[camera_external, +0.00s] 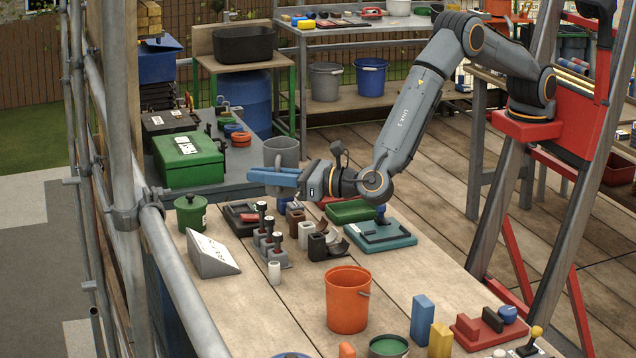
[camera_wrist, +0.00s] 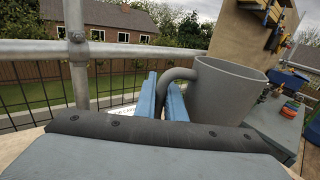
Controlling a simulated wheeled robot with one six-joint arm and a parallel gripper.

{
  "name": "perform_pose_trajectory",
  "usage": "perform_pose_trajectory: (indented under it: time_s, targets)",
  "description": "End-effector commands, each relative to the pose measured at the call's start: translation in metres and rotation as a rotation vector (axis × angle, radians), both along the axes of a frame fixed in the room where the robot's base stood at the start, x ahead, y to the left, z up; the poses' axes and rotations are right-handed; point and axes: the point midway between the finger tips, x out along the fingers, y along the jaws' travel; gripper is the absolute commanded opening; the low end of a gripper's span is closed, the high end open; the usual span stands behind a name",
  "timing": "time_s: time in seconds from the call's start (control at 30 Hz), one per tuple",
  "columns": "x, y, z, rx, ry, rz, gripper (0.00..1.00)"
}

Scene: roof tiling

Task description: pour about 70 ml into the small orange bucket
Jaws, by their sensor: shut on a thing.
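The small orange bucket (camera_external: 348,303) stands upright on the near part of the wooden table, with a thin wire handle at its right side. My gripper (camera_external: 272,178) is above the table, behind and left of the bucket, with its blue fingers pointing left. It is shut on the handle of a grey jug (camera_external: 282,152), which looks about upright. In the wrist view the blue fingers (camera_wrist: 163,98) close around the jug's curved handle (camera_wrist: 172,76), and the jug body (camera_wrist: 225,92) is to their right. The jug's contents and the inside bottom of the bucket are hidden.
Scaffold poles (camera_external: 125,150) rise at left.

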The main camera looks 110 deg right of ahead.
Motion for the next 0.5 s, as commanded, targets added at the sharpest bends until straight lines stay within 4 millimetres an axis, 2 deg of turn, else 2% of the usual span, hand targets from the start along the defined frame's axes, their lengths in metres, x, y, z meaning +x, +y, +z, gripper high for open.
perform_pose_trajectory:
  time_s: [0.03, 0.3, 0.5]
  targets:
    - [0.004, 0.018, 0.001, 0.0, -0.004, 0.037, 0.0]
    - [0.019, 0.109, 0.008, 0.0, -0.004, 0.223, 0.0]
    - [0.021, 0.178, 0.012, -0.001, -0.004, 0.357, 0.0]
